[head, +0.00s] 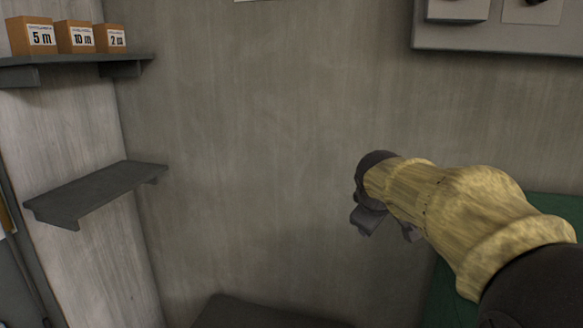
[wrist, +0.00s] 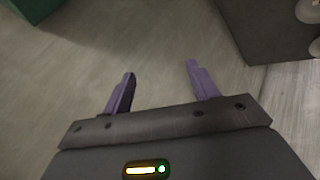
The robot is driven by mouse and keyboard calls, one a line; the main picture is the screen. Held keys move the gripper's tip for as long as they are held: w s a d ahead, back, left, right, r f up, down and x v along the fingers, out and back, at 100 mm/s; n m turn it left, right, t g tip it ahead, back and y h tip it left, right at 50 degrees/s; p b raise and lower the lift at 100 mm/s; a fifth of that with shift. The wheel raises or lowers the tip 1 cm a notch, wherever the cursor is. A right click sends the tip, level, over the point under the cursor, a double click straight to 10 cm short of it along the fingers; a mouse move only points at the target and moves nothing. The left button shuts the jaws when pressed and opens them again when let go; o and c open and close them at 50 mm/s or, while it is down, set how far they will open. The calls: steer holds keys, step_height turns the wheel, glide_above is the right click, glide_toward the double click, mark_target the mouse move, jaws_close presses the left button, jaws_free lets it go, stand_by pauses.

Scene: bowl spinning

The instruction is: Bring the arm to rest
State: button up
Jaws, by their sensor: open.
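My gripper (head: 384,222) shows at the right of the head view, at the end of my yellowish arm, in front of the bare grey wall. Its fingers are small and partly hidden there by the wrist. In the wrist view my gripper (wrist: 160,85) has its two purple fingers spread apart with nothing between them. It touches nothing that I can see.
An empty dark shelf (head: 97,194) is on the left wall, below a shelf (head: 75,70) with orange boxes (head: 76,38). A dark object (head: 255,313) stands at the bottom. A green surface (head: 550,206) lies behind my arm. The middle is free.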

steer(key=s+a+f+m+g+y+b, duration=0.1)
steer(key=s+f+m, duration=0.3)
steer(key=s+f, duration=0.6)
steer(key=s+a+f+m+g+y+b, duration=0.1)
steer(key=s+f+m+g, duration=0.3)
steer(key=s+f, duration=0.7)
step_height(320, 180, down, 7)
steer(key=shift+s+a+r+m+g+y, duration=0.2)
steer(key=shift+m+g+y, duration=0.1)
